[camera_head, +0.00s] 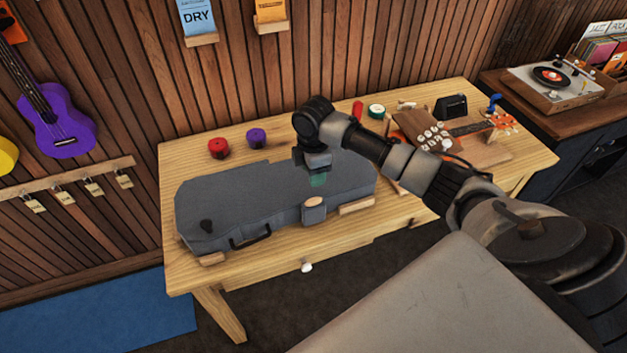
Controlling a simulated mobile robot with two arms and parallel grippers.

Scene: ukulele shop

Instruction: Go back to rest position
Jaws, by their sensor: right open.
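My right arm reaches in from the right, over the wooden table (270,267). My right gripper (318,178) points down just above the closed grey ukulele case (235,202), near its right part. A small green patch shows at the fingertips; I cannot tell whether it belongs to the gripper or the case. The case lies flat on the table with its handle toward the front. My left gripper is not in view.
Red (218,148) and purple (256,137) round items stand behind the case. A ukulele neck (470,128), tools and small parts crowd the table's right side. A record player (552,78) sits on the dark cabinet at right. A purple ukulele (62,128) hangs on the wall.

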